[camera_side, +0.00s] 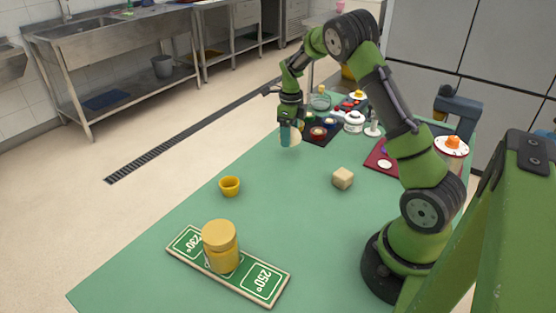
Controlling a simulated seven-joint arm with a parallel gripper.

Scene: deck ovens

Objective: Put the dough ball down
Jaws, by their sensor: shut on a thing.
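My gripper (290,137) hangs from my green arm above the far part of the green table. It points down and is shut on a small pale, rounded thing, the dough ball (296,138), seen at the right side of the fingers. The fingers hide part of the ball. The ball appears to be a little above the table top, but the gap is hard to judge from this view.
A yellow cup (229,186), a beige block (343,178) and a yellow jar (220,247) on a green temperature board (264,281) stand nearer. A dark red mat (377,164) is right. The table's middle is clear.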

